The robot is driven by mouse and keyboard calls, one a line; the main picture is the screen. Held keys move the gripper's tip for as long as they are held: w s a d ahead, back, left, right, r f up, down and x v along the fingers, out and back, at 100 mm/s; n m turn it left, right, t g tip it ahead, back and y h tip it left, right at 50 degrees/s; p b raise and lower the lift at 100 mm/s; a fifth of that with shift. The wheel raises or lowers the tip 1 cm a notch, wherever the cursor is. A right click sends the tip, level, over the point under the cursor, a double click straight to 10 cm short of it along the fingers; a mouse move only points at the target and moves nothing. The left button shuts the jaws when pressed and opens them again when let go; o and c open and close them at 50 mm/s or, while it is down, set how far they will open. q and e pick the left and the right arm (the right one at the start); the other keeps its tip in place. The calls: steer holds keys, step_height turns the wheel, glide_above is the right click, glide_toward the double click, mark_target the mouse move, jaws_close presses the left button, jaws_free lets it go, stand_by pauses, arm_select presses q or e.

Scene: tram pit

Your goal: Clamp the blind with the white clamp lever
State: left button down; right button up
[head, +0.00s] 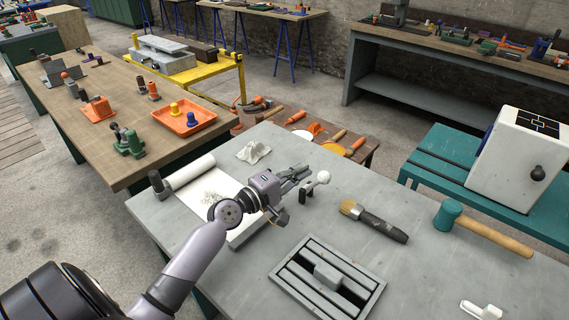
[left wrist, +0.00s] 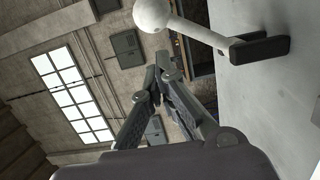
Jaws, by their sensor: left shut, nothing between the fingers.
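The white clamp lever (head: 322,177), a white arm with a ball knob on a small dark base, stands on the grey bench. It also shows at the top of the left wrist view (left wrist: 195,32). My left gripper (head: 302,174) is shut and empty just left of the knob. In the left wrist view its fingertips (left wrist: 163,70) meet below the knob, apart from it. A white roll (head: 190,172) with its sheet partly unrolled lies left of and behind my gripper, partly hidden by my arm. I cannot tell for sure whether it is the blind.
A grey slatted frame (head: 327,279) lies at the front of the bench. A brush (head: 374,221), a mallet (head: 482,228) and a small white part (head: 481,310) lie to the right. A crumpled white cloth (head: 253,152) lies behind my gripper. The bench between brush and frame is clear.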

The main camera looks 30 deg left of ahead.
arm_select(q)
steer(key=shift+d, duration=0.55)
arm_select(e)
steer(key=shift+s+d+r, duration=0.2)
steer(key=shift+s+r, duration=0.05)
steer(key=shift+s, duration=0.4)
arm_select(q)
steer(key=shift+s, duration=0.1)
steer(key=shift+d, duration=0.1)
steer(key=shift+d+m, duration=0.15)
steer(key=shift+m, duration=0.25)
arm_select(e)
steer(key=shift+r, duration=0.2)
